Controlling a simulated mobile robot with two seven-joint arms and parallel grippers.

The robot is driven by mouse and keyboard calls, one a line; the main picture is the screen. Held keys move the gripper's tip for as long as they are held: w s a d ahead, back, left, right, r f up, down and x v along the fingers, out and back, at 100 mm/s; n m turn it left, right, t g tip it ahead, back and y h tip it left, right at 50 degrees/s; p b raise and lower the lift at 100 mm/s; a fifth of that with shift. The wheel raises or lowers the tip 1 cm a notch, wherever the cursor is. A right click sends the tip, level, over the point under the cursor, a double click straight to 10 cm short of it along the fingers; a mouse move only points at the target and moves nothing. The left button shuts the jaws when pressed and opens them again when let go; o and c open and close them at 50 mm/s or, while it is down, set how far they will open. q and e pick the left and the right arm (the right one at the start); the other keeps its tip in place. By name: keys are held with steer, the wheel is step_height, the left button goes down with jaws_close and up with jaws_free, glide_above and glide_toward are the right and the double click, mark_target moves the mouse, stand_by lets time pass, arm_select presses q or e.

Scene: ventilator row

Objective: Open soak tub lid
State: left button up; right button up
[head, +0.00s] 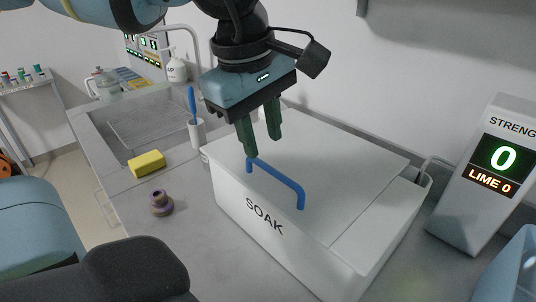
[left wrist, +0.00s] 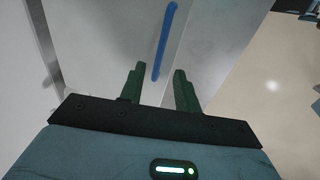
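The soak tub (head: 280,225) is a white box marked SOAK on the counter. Its white lid (head: 340,160) lies flat over the top, with a narrow gap showing at the right end. A blue bar handle (head: 275,180) stands on the lid near the front edge; it also shows in the left wrist view (left wrist: 164,42). My left gripper (head: 260,145) is open and empty above the lid, just behind and above the handle's left end. In the left wrist view its green fingers (left wrist: 160,88) are apart, with the handle ahead of them. My right gripper is not in view.
A strength display (head: 490,175) reading 0 and LIME 0 stands to the right, with a blue container (head: 515,270) in front. A yellow sponge (head: 147,163), a brown-purple knob-like item (head: 160,202) and a cup with a blue brush (head: 196,132) are left. A sink (head: 150,125) lies beyond.

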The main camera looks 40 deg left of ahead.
mark_target(269, 167)
arm_select(q)
steer(key=shift+w+f, duration=0.25)
steer(key=shift+f, duration=0.95)
steer(key=shift+w+f, duration=0.25)
steer(key=shift+f, duration=0.95)
jaws_close()
